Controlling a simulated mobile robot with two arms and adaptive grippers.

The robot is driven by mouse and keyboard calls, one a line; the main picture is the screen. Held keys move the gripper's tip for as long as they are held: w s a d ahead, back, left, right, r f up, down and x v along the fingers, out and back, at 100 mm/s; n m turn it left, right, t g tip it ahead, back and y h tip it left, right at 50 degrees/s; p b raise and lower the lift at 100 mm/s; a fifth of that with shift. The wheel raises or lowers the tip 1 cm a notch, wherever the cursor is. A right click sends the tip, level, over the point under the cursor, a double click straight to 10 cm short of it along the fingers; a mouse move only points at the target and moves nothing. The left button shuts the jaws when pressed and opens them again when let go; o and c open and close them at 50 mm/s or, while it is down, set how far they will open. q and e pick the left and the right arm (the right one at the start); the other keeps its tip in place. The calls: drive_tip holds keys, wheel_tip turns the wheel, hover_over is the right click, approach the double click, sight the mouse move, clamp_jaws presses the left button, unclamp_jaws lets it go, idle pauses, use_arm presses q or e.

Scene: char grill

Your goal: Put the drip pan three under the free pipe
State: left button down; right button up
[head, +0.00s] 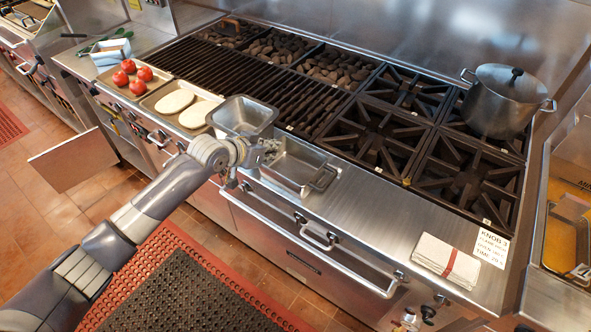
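Two steel pans are near my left gripper (268,152) at the front edge of the grill. One deep, empty rectangular pan (242,115) stands just behind and left of the gripper. The other, a shallower pan (293,165) with a loop handle at its right end, lies to the right of the gripper. The fingers are at this pan's left end; whether they grip it is unclear. I cannot read which pan is number three. No free pipe can be made out. My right gripper is not in view.
Trays with tomatoes (134,72) and flat pale rounds (176,102) are at left. A folded cloth (447,260) and a label card (491,247) lie at right. The front ledge between pan and cloth is clear.

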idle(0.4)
use_arm(q)
drive_tip(key=shift+r, duration=0.3)
drive_tip(key=r, duration=0.1)
drive_tip(key=b, duration=0.1)
drive_tip(key=r, duration=0.1)
drive_tip(key=shift+s+a+r+b, duration=0.25)
drive_tip(key=shift+s+r+b, duration=0.05)
drive_tip(key=shift+b, duration=0.05)
drive_tip(key=s+a+r+b, duration=0.1)
drive_tip(key=s+a+b, duration=0.15)
drive_tip(key=s, duration=0.45)
drive_tip(key=s+a+r+b, duration=0.1)
drive_tip(key=s+a, duration=0.3)
drive_tip(key=s, duration=0.3)
drive_tip(key=a+r+n+t+y, duration=0.1)
drive_tip(key=a+r+n+y, duration=0.2)
drive_tip(key=r, duration=0.4)
drive_tip(key=s+a+r+n+t+y, duration=0.1)
drive_tip(key=a+r+n+y, duration=0.2)
drive_tip(key=r, duration=0.4)
drive_tip(key=shift+a+r+n, duration=0.3)
drive_tip(key=shift+r+n, duration=0.1)
drive_tip(key=shift+n, duration=0.2)
drive_tip(key=shift+a, duration=0.1)
